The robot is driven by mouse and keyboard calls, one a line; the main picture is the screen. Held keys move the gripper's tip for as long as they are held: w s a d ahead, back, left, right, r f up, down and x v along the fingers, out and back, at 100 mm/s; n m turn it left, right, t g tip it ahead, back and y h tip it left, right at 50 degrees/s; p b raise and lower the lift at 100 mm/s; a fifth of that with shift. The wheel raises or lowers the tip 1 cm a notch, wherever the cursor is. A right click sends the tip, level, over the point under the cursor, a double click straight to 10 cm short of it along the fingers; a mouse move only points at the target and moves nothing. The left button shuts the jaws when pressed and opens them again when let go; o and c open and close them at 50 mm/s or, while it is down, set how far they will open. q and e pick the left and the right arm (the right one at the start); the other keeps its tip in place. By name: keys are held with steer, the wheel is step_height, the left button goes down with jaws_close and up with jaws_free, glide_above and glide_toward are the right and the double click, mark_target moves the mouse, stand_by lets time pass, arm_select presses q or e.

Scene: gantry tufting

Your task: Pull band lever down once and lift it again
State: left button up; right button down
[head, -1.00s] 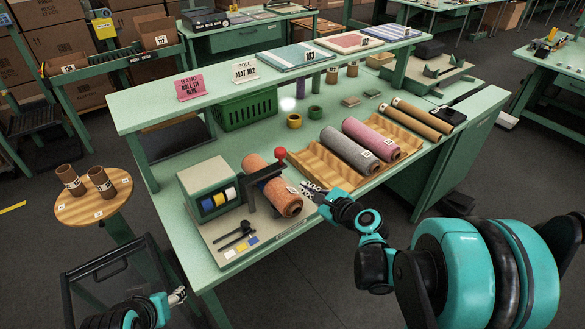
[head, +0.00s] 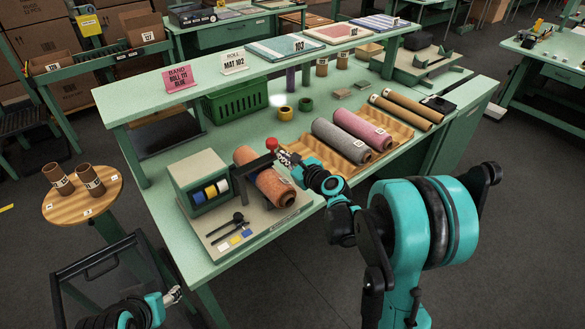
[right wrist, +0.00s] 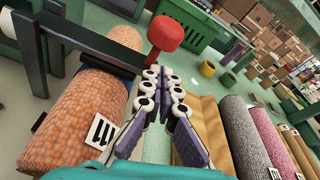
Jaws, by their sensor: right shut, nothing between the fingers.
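The band lever is a dark arm ending in a red knob (head: 271,143). It stands raised above an orange-brown roll (head: 264,180) on the banding machine (head: 197,182). In the right wrist view the red knob (right wrist: 167,33) is just beyond my fingertips, and the dark lever bar (right wrist: 80,36) runs off to the left. My right gripper (head: 284,156) is shut and empty, close beside the knob; contact cannot be told. Its fingers (right wrist: 163,82) lie together in the wrist view. My left gripper (head: 174,294) is low at the left, away from the bench; its jaws are too small to read.
The orange roll's label reads 111. Grey (head: 340,146) and pink (head: 362,135) rolls lie in a wooden tray (head: 308,152) to the right. A green basket (head: 236,104) and shelf (head: 150,95) stand behind. A round stand (head: 110,190) holds two brown tubes at left.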

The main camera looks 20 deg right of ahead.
steer(key=shift+w+a+r, duration=0.25)
steer(key=shift+a+r, duration=0.05)
steer(key=shift+r, duration=0.3)
steer(key=shift+r, duration=0.1)
